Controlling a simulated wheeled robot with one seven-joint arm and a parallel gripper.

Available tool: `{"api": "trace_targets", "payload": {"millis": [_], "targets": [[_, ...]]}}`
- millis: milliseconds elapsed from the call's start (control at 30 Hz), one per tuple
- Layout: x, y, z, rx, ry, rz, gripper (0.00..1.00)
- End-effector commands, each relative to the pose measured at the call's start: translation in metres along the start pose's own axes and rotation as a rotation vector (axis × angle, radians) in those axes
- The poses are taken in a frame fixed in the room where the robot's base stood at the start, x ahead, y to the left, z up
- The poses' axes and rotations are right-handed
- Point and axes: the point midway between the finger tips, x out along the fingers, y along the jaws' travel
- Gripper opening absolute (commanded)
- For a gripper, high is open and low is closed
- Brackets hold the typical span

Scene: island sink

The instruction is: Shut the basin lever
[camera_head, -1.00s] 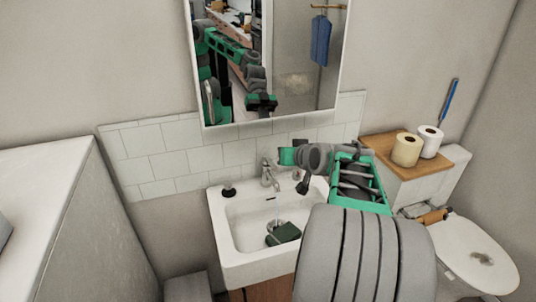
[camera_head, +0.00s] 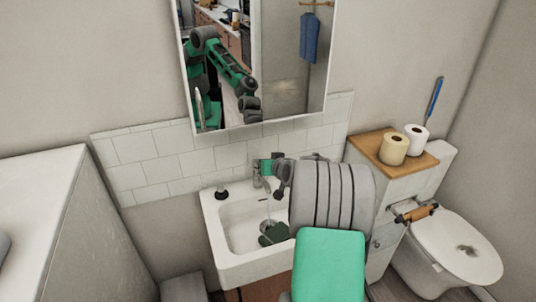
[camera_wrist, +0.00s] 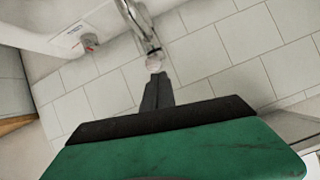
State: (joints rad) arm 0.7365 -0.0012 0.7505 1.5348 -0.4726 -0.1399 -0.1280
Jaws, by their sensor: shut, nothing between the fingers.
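The chrome basin tap (camera_head: 258,176) stands at the back of the white basin (camera_head: 222,240). A thin pale streak, apparently water, runs down below its spout in the head view. My gripper (camera_head: 278,190) is at the tap's right side, and its fingers look shut and empty. My arm hides the basin's right part in the head view.
A dark green object (camera_head: 274,234) lies in the basin. A black-topped item (camera_head: 221,193) stands on the basin's left rim. A tiled splashback (camera_head: 160,155) and mirror cabinet (camera_head: 290,75) are behind. Toilet rolls (camera_head: 393,149) and the toilet (camera_head: 450,250) are at the right.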

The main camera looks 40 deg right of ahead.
Motion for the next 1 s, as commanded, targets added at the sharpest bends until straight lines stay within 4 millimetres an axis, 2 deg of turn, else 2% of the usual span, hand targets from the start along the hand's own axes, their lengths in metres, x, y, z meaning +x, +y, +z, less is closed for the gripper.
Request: {"api": "trace_targets", "payload": {"millis": [333,667,1000], "targets": [[0.001,0.000,0.002,-0.001,0.003,0.000,0.00],[0.006,0.005,0.026,-0.004,0.089,-0.016,0.00],[0.003,0.002,0.029,-0.002,0.103,-0.023,0.00]]}}
